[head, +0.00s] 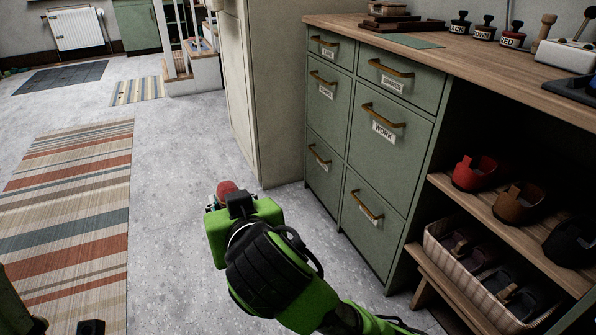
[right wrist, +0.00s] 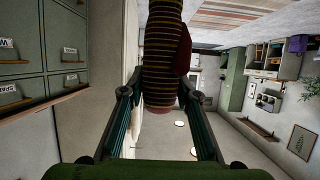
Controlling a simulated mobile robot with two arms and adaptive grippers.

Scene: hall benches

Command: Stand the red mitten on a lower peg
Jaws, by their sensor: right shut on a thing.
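My right gripper (head: 222,197) is low in the middle of the head view, over the grey floor, left of the green drawers. It is shut on the red mitten (head: 227,187), of which only a small rounded red part shows past the gripper. In the right wrist view the fingers (right wrist: 157,98) close on the mitten's brown and orange striped part (right wrist: 160,55), with a dark red part (right wrist: 184,52) beside it. My left gripper's fingers do not show. I cannot make out any pegs.
A green drawer unit (head: 325,135) with a wooden worktop (head: 430,48) stands to the right. Red (head: 474,173) and brown (head: 515,203) footwear sits on its open shelf, above a basket (head: 440,247). A striped rug (head: 75,190) lies on the left. The floor between is clear.

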